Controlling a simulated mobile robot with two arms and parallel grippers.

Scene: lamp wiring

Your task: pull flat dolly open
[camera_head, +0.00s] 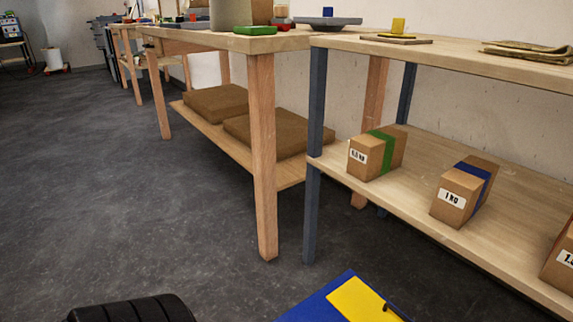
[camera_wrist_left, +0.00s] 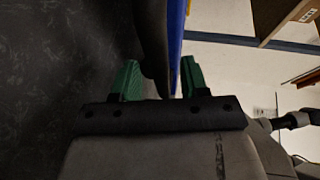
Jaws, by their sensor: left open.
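A blue panel with a yellow plate (camera_head: 352,300) shows at the bottom edge of the head view; it may be the flat dolly, mostly cut off. In the left wrist view, my left gripper (camera_wrist_left: 160,78) is open, with its green fingertips apart. A blue edge (camera_wrist_left: 176,40) and a dark rounded part (camera_wrist_left: 151,45) lie between and beyond the fingertips. I cannot tell whether the fingers touch them. My left gripper does not show in the head view. My right gripper is in neither view.
A shelf (camera_head: 440,150) at the right holds boxes with green (camera_head: 376,153) and blue (camera_head: 465,191) bands. A wooden workbench (camera_head: 262,150) stands beside it, brown slabs on its lower shelf. A ribbed black part (camera_head: 133,308) shows at bottom left. Dark floor (camera_head: 100,200) at left is open.

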